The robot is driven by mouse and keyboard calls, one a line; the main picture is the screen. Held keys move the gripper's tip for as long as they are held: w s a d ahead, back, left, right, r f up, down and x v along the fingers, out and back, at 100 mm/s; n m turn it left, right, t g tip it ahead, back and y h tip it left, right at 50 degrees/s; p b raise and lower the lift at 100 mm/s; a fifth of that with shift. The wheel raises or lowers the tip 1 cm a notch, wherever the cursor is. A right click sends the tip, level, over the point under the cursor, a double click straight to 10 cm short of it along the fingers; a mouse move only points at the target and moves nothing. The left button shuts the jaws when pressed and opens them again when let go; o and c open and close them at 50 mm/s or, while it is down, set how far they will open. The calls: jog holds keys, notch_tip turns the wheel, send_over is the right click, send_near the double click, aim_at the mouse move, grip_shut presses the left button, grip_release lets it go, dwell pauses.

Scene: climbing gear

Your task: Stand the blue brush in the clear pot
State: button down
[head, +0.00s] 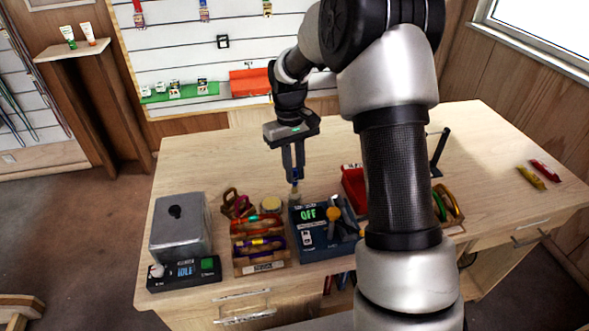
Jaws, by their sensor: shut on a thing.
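My gripper (294,176) points down over the middle of the table. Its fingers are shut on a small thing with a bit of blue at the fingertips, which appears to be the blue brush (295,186). A pale part shows just below the fingertips, right behind the dark blue box; I cannot tell whether it is the brush's bristles or part of a pot. I cannot make out the clear pot for certain.
The dark blue box (308,244) reads OFF and holds tools. Left of it are a wooden rack (262,267) of coloured gear, a tan round item (270,204) and a grey metal box (181,240). A red bin (353,187) is partly behind my arm. The table's back left is clear.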

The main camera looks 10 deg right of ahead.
aim_at(295, 181)
jog(key=shift+f, duration=0.35)
dwell(0.3)
jog(key=shift+f+b, duration=0.6)
jog(key=shift+f, duration=0.15)
jog(key=shift+f, duration=0.35)
jog(key=shift+f+b, duration=0.55)
jog(key=shift+f, duration=0.15)
jog(key=c, duration=1.6)
grip_release()
